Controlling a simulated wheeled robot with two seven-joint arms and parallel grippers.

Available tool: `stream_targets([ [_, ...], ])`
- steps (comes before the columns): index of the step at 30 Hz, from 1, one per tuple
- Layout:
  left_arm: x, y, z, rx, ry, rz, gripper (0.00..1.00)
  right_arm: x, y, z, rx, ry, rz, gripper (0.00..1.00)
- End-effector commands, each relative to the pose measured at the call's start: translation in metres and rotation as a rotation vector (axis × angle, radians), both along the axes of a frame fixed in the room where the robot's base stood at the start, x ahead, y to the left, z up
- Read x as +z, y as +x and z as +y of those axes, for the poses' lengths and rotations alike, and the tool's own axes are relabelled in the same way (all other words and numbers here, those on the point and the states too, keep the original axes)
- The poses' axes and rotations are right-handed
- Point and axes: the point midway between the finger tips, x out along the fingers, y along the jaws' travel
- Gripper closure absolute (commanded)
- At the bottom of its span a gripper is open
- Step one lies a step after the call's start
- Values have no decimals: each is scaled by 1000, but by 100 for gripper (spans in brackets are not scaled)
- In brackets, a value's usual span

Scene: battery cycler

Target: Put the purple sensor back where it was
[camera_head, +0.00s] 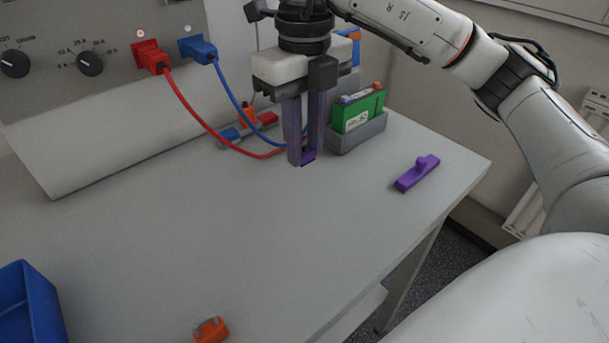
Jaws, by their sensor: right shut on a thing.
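My right gripper (304,160) comes down over the table from the top, with its two long fingers pointing down. It is shut on a small purple piece (308,158) that shows dark between the fingertips, low over or on the tabletop. The fingers hide most of it, so its shape and any contact with the table are unclear. Another purple thing (417,175), a bar with a rounded knob, lies on the table to the right, apart from the gripper. I cannot tell from the view which is the sensor. My left gripper is not in view.
A green battery (358,111) stands in a grey holder (359,137) close right of the fingers. Red (188,107) and blue (232,93) cables run from the cycler panel behind. An orange piece (210,329) and blue bin (27,307) are in front. The table's middle is clear.

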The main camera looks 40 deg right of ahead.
Motion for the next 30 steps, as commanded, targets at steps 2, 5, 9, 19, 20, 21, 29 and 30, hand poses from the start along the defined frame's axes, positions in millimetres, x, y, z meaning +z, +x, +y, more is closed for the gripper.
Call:
stream_targets([
  [2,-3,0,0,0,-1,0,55,-11,0,0,1,1,0,100],
  [5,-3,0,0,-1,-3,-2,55,-16,0,0,1,1,-1,100],
  [9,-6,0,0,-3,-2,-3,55,-32,-1,0,1,-1,2,100],
  [19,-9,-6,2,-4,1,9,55,-50,0,0,2,0,-2,100],
  [20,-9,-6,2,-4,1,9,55,-50,0,0,2,0,-2,100],
  [21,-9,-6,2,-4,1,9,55,-51,0,0,2,0,-2,100],
  [29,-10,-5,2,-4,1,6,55,-53,0,0,3,0,-1,59],
  [30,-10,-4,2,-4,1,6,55,-53,0,0,3,0,-2,59],
])
